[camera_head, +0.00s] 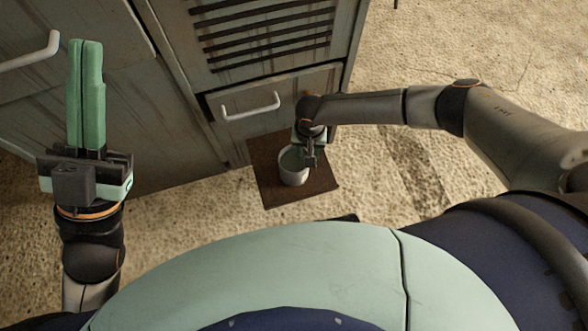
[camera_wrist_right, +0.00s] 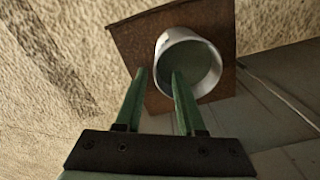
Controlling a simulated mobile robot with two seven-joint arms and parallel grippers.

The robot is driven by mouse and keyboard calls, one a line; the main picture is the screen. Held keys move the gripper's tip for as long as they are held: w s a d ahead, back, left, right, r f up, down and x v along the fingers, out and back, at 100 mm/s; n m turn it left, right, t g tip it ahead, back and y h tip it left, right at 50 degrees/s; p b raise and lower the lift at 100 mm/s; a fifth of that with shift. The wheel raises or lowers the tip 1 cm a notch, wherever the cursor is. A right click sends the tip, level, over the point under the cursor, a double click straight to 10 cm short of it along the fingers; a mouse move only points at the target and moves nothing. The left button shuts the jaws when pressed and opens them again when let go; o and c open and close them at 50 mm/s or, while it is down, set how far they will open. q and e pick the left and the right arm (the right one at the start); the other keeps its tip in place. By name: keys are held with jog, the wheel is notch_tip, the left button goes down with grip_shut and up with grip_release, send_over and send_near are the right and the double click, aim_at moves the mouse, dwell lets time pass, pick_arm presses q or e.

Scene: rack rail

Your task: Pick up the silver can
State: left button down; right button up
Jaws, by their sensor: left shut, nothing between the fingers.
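One fingertip overlaps the can's opening in that view, and the other lies just outside the rim. I cannot tell whether either touches the can. My left gripper (camera_head: 86,44) is shut and empty, pointing up at the far left, well away from the can.
A worn grey cabinet (camera_head: 185,140) with slatted vents and a drawer with a white handle (camera_head: 250,106) stands right behind the mat. Another handle (camera_head: 30,52) is at the upper left. Rough tan floor (camera_head: 430,50) lies open to the right.

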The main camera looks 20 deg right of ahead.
jog(key=shift+s+d+f+b, duration=0.15)
jog(key=shift+f+b, duration=0.8)
jog(key=shift+f, duration=0.55)
jog(key=shift+s+a+f+b, duration=0.1)
jog(key=shift+f+b, duration=0.8)
jog(key=shift+f, duration=0.6)
grip_shut()
